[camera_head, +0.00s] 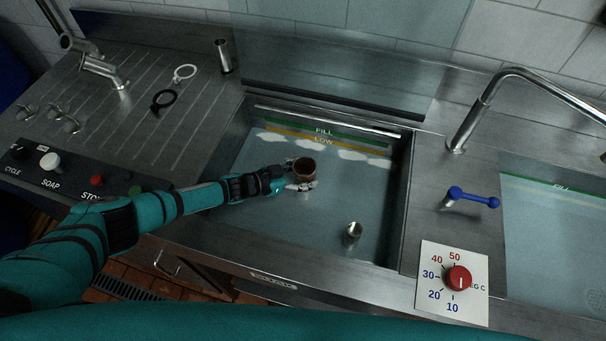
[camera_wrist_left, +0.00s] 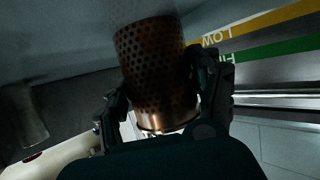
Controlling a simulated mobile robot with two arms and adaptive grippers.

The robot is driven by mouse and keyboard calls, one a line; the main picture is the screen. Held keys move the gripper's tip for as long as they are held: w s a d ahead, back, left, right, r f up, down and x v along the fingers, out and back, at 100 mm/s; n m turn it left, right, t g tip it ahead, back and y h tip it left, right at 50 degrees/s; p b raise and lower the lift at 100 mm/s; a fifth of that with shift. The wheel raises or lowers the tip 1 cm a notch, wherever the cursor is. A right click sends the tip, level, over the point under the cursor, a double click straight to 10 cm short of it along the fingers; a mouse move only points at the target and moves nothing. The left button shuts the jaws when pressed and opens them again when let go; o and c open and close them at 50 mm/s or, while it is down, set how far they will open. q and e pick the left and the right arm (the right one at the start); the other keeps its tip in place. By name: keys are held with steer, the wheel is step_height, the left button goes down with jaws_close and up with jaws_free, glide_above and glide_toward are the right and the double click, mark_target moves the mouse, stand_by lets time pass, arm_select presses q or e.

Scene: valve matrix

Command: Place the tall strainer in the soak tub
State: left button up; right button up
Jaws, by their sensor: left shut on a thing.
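A copper-brown perforated cylindrical strainer (camera_head: 305,172) is upright or nearly so over the middle basin, which has FILL and LOW bands (camera_head: 322,140) on its back wall. My left gripper (camera_head: 301,180) is shut on the strainer's sides. The wrist view shows the strainer (camera_wrist_left: 158,75) between the two fingers (camera_wrist_left: 160,100), with its shiny rim nearest the camera. Its far end fades into grey there, apparently at or under the water surface; I cannot tell whether it touches the bottom. A small metal cylinder (camera_head: 352,234) is in the same basin, nearer its front. My right gripper is not in view.
A tap (camera_head: 485,105), a blue lever (camera_head: 472,198) and a red temperature knob (camera_head: 457,278) stand right of the basin. White foam patches float toward the back.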

arm_select(q)
steer(key=shift+f, duration=0.15)
steer(key=o, duration=1.4)
steer(key=shift+s+a, duration=0.1)
steer(key=shift+a, duration=0.1)
steer(key=v, duration=0.7)
